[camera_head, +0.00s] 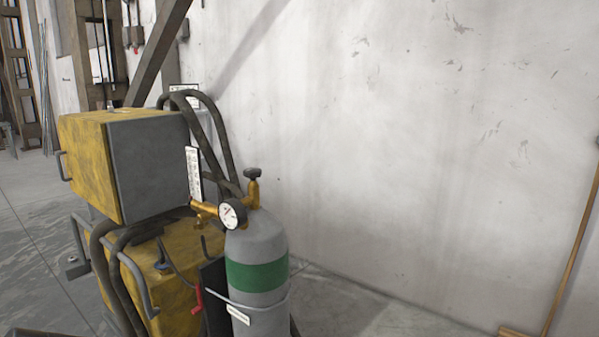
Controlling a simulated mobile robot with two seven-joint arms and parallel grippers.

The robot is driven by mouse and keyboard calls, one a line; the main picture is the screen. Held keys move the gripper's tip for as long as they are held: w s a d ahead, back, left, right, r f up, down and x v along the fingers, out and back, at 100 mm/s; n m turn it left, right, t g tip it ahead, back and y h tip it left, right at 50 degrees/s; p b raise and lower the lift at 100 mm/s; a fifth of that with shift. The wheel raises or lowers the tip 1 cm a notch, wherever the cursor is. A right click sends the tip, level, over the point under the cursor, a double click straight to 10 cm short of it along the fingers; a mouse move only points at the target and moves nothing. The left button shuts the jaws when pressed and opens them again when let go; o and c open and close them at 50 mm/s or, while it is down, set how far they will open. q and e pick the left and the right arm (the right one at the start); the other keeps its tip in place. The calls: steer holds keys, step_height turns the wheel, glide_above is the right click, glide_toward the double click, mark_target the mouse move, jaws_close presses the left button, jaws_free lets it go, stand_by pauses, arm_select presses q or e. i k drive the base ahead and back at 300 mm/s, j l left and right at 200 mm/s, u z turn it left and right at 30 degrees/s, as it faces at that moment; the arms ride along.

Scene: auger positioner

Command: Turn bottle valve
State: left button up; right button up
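A grey gas bottle (257,245) with a green band stands upright in the lower middle of the head view. Its brass valve (252,190) rises from the top and carries a dark round handwheel (252,173). A brass regulator with a round white gauge (232,213) sticks out to the left of the valve. The bottle's foot is cut off by the lower edge of the picture. Neither of my grippers shows in this view, and nothing touches the handwheel.
A yellow and grey welding machine (150,165) with dark hoses stands left of the bottle. A pale wall (400,130) is behind. A wooden broom (570,265) leans at the far right. The space right of the bottle is clear.

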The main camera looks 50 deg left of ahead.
mark_target(253, 173)
steer(key=i+l, duration=0.2)
steer(key=i, duration=0.3)
steer(key=i+l, duration=0.25)
steer(key=i, duration=0.25)
steer(key=i+u, duration=0.35)
steer(key=i, duration=0.15)
steer(key=i+u, duration=0.95)
steer(key=u, duration=0.15)
steer(key=i+l+u, duration=0.1)
steer(key=i+u, duration=0.25)
steer(key=k, duration=0.1)
